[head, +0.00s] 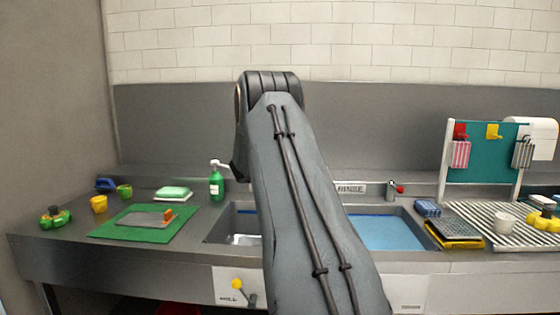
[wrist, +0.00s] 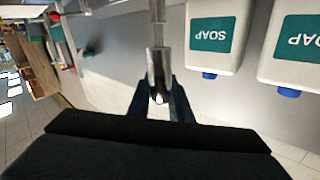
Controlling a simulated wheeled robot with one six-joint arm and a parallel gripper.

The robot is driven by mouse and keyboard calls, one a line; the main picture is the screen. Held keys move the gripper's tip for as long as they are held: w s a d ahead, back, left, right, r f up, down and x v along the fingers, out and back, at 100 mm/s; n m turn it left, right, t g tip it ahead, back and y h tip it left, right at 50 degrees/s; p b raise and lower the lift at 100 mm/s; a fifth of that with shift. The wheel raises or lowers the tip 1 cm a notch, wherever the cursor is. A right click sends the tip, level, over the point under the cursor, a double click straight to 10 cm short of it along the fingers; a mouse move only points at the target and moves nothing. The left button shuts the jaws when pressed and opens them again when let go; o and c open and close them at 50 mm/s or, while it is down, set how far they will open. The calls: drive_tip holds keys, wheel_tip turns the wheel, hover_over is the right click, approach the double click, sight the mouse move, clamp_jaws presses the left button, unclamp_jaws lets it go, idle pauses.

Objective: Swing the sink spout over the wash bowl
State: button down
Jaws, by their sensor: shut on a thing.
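In the wrist view, a shiny chrome spout (wrist: 158,70) runs down the middle, its open end towards me. My gripper (wrist: 160,84) has a dark finger on each side of it and is shut on the spout. In the head view my arm hides both the gripper and the spout. The left sink bowl (head: 222,230) is partly behind my arm, with something pale in it. The right bowl (head: 388,232) holds blue water, with a RINSE sign (head: 351,188) behind it. Any sign for the wash bowl is hidden, so I cannot read which it is.
Two white soap dispensers (wrist: 216,38) hang right of the spout in the wrist view. A green soap bottle (head: 216,184) stands behind the left bowl. A red-knobbed tap part (head: 395,189) is behind the right bowl. A ribbed drainer (head: 480,218) is at right.

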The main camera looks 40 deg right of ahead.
drive_tip(key=shift+g, duration=0.3)
drive_tip(key=c, duration=1.7)
unclamp_jaws()
drive_tip(key=shift+w+d, duration=0.1)
drive_tip(key=shift+o, duration=0.3)
drive_tip(key=shift+a, duration=0.2)
drive_tip(key=a+b, duration=0.1)
drive_tip(key=a, duration=0.6)
drive_tip(key=shift+a+b, duration=0.3)
drive_tip(key=shift+b, duration=0.1)
drive_tip(key=shift+r, duration=0.1)
